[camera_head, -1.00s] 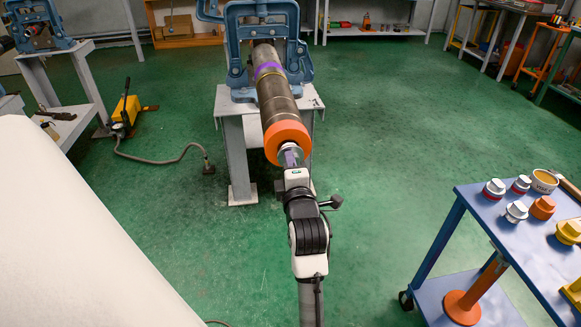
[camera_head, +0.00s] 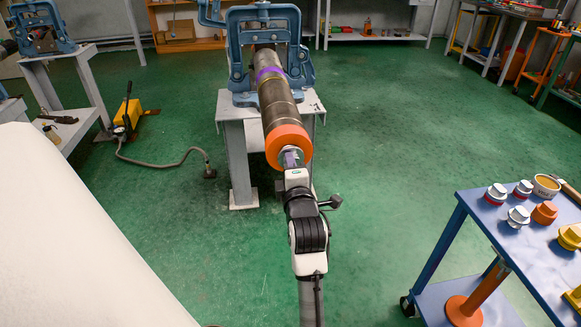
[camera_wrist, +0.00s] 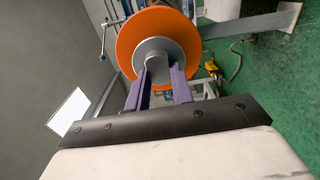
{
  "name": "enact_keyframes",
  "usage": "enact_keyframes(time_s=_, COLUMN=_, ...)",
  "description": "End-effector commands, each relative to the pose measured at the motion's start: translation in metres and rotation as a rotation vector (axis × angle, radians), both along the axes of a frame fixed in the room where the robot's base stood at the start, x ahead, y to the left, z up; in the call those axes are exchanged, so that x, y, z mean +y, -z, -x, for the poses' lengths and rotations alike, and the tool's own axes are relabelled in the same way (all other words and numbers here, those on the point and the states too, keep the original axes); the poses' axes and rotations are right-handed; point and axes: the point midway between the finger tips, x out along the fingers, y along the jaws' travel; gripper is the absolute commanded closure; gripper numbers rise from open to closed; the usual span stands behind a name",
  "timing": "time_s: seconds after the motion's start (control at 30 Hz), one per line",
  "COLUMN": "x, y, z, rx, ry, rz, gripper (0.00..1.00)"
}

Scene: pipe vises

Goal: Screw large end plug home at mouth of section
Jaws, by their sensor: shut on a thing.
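The pipe section (camera_head: 275,102) lies clamped in a blue vise (camera_head: 236,60), its orange end collar (camera_head: 287,136) facing me. The collar shows as an orange disc in the wrist view (camera_wrist: 127,45). The grey metal end plug (camera_wrist: 158,48) sits at the mouth, in the middle of the orange face. In the head view only a little of it shows. My gripper (camera_wrist: 158,72) has its purple fingers shut on the plug's raised grip. How deep the thread is engaged is hidden.
A blue table (camera_head: 480,228) at right holds several plugs and caps. A grey stand (camera_head: 236,150) carries the vise. A yellow hand pump (camera_head: 128,115) with a hose lies on the green floor at left. A large white surface (camera_head: 70,240) fills the lower left.

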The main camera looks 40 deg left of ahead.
Motion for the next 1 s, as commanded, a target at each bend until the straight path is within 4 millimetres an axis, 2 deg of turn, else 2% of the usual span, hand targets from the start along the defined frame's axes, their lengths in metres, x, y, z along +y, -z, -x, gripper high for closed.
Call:
enact_keyframes(time_s=0.87, x=0.0061, y=-0.0008, z=-0.0054, rx=-0.002, ry=0.000, rz=-0.001, gripper=1.00)
enact_keyframes(time_s=0.9, x=0.0064, y=-0.0009, z=-0.0056, rx=-0.002, ry=0.000, rz=-0.001, gripper=0.76)
enact_keyframes(time_s=1.0, x=0.0063, y=-0.0007, z=-0.0054, rx=-0.002, ry=0.000, rz=-0.001, gripper=0.63)
